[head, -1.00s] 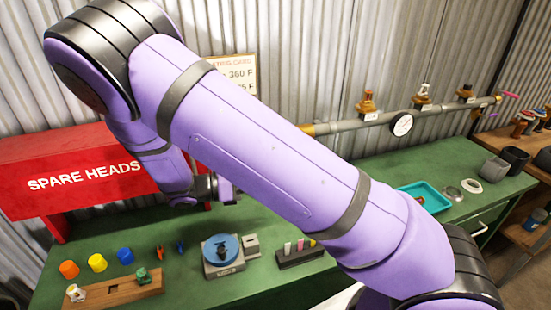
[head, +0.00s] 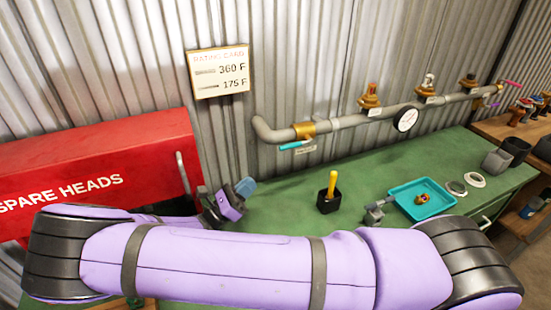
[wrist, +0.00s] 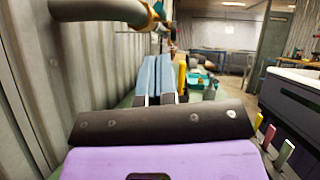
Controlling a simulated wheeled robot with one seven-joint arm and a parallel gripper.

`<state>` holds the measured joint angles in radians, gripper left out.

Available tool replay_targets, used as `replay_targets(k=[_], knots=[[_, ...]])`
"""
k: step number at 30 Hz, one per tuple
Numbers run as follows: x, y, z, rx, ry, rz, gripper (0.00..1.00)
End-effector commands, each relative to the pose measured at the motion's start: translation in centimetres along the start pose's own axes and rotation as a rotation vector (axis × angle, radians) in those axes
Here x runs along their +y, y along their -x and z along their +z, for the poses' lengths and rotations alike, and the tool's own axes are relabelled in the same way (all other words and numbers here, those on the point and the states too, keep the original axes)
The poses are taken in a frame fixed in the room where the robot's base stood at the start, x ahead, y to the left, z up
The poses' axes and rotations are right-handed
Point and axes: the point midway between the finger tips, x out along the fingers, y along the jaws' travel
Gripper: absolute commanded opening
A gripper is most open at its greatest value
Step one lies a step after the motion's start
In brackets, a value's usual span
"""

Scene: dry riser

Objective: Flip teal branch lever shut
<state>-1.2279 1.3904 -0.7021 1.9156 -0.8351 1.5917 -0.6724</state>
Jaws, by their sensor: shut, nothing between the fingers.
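The teal branch lever (head: 294,145) hangs under the brass valve (head: 304,130) near the left end of the grey pipe. It lies roughly along the pipe, its handle pointing left. My gripper (head: 246,187) is left of and below the lever, apart from it, over the green bench. Its pale blue fingers are together and hold nothing; they also show in the wrist view (wrist: 157,76). In the wrist view the pipe (wrist: 100,10) and brass fitting pass above the fingers; I cannot make out the lever there.
A red SPARE HEADS box (head: 100,165) stands left of my gripper. A black cup with a yellow-handled tool (head: 328,200) and a teal tray (head: 420,200) stand on the green bench (head: 285,215). A pressure gauge (head: 406,119) sits farther along the pipe. The corrugated wall is close behind.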

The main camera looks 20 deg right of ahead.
Motion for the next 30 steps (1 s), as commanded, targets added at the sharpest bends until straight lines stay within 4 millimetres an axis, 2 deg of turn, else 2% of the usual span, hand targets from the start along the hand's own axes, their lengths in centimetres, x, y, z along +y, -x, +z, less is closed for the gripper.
replay_targets(k=[8, 11, 21, 30], knots=[[0.0, -0.5, 0.0, 0.0, 0.001, -0.002, 0.0], [0.0, -1.6, 0.0, 0.0, 0.002, -0.002, 0.0], [-0.1, -7.2, 0.0, 0.001, 0.001, -0.003, 0.0], [0.0, -9.8, 0.0, 0.001, 0.002, -0.001, 0.0]])
